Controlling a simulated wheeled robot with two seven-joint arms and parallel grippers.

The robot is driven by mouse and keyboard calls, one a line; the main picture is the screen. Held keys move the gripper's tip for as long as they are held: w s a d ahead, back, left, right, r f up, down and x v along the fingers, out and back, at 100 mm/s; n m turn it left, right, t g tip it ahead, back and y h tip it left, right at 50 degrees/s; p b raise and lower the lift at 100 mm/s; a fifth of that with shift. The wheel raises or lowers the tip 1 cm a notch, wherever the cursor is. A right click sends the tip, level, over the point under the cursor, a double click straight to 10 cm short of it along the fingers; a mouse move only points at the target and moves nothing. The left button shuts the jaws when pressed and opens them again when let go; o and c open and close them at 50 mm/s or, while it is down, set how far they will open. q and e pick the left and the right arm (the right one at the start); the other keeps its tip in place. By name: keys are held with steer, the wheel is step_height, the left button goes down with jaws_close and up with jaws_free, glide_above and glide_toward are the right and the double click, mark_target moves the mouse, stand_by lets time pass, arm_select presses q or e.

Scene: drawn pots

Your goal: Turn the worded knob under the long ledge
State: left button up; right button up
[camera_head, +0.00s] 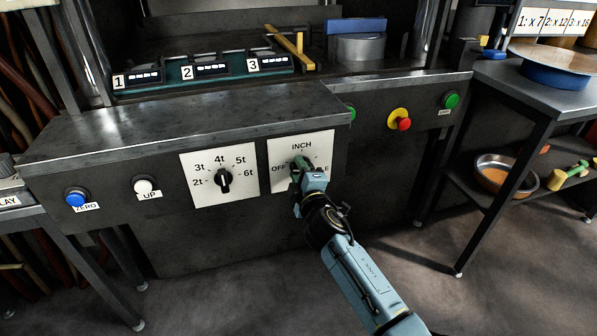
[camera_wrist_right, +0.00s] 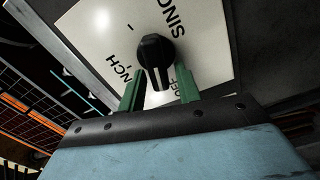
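The worded knob is black with a pale pointer line and shows in the right wrist view (camera_wrist_right: 156,54). It sits on a white plate (camera_head: 325,147) reading "INCH", "OFF" and a word ending in "LE", partly covered. The plate is on the dark panel front under the long metal ledge (camera_head: 200,118). My right gripper (camera_head: 299,164) is in front of this plate and largely hides the knob in the head view. In the right wrist view its green fingers (camera_wrist_right: 161,75) are apart, one on each side of the knob; I cannot tell whether they touch it. My left gripper is out of view.
A second black knob (camera_head: 223,180) with ton numbers sits to the left. Farther left are a white button (camera_head: 145,187) and a blue button (camera_head: 77,197). A red and yellow stop button (camera_head: 399,119) and a green button (camera_head: 451,99) are to the right. The floor in front is clear.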

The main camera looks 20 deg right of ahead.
steer(key=shift+o, duration=0.4)
steer(key=shift+s, duration=0.25)
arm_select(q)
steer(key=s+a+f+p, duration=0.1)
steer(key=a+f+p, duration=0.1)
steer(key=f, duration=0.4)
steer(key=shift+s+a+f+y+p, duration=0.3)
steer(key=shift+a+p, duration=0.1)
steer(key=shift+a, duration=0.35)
arm_select(e)
steer(key=s, duration=1.3)
steer(key=shift+d, duration=0.25)
